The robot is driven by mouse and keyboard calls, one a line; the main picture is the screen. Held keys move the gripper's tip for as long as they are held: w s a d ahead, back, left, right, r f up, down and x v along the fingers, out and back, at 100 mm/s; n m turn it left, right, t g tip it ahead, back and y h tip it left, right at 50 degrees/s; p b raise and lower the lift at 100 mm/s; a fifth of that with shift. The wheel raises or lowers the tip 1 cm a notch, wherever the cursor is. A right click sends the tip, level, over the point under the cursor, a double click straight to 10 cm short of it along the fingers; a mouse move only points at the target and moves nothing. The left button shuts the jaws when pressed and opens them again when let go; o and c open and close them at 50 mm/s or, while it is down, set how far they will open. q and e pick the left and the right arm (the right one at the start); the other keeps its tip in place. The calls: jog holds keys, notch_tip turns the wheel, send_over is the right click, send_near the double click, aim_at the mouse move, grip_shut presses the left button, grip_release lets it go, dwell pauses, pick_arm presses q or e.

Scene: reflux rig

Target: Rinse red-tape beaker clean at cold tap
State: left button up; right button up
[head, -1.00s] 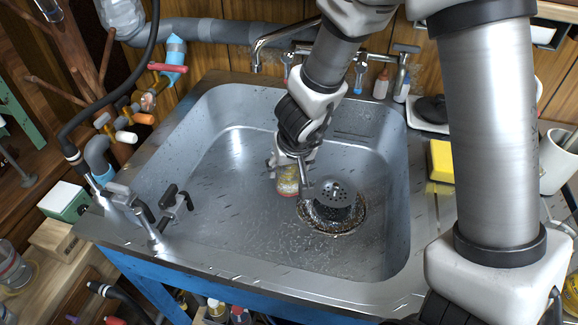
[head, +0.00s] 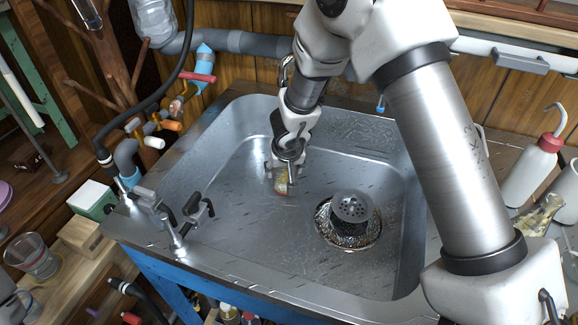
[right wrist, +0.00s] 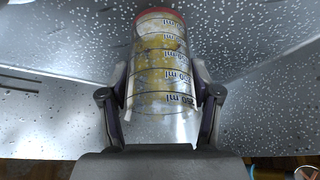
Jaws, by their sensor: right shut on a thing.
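My right gripper (head: 282,172) is low inside the steel sink, left of the drain. It is shut on a glass beaker (head: 281,187). In the right wrist view the beaker (right wrist: 163,65) shows black graduation marks, a red band at its far end and yellowish residue on its wall. My right gripper's fingers (right wrist: 163,95) press on both its sides there. The faucet (head: 287,68) at the back of the sink is mostly hidden behind my right arm. Whether water runs from it cannot be told. My left gripper is out of view.
A white wash bottle with a red cap (head: 535,165) stands at the right. A clear beaker (head: 35,258) stands on the left bench.

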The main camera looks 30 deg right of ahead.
jog(key=shift+f, duration=0.2)
jog(key=o, duration=1.4)
jog(key=shift+c, duration=0.2)
jog(key=v, duration=1.2)
